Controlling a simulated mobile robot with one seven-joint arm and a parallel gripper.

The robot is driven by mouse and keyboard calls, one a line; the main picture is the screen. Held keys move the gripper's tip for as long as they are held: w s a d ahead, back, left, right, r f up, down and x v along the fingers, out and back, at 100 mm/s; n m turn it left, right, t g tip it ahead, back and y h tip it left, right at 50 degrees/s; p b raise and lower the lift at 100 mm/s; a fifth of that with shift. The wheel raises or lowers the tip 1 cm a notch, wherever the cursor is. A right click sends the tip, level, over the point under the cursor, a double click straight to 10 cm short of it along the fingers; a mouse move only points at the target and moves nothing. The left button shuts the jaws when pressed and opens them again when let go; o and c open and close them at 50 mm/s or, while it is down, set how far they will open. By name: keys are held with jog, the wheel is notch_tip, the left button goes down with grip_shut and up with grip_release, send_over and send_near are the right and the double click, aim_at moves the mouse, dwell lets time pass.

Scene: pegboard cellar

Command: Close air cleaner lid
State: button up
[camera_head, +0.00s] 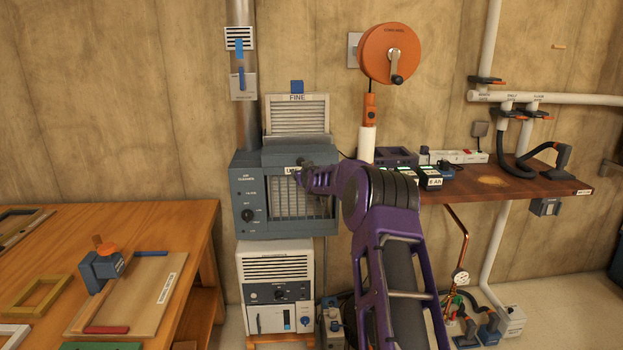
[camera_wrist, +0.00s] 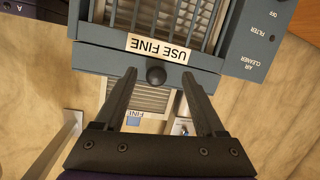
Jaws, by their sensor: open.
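The air cleaner (camera_head: 248,212) is a blue-grey box against the wall, with a barred grille on its front; its side shows in the wrist view (camera_wrist: 262,50). My gripper (camera_head: 299,176) is at this edge, open. In the wrist view its fingers (camera_wrist: 159,72) stand on either side of the knob, with gaps showing. My arm hides part of the cleaner's right side. I cannot tell the lid's exact angle.
A pleated panel marked "FINE" (camera_head: 297,118) stands behind the lid. A white unit (camera_head: 272,262) is below the cleaner. An orange reel (camera_head: 390,53) and a wall shelf (camera_head: 470,187) are to the right. A wooden workbench (camera_head: 190,228) is left.

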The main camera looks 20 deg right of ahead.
jog(key=v, duration=1.3)
jog(key=shift+s, duration=0.2)
jog(key=shift+a, duration=0.15)
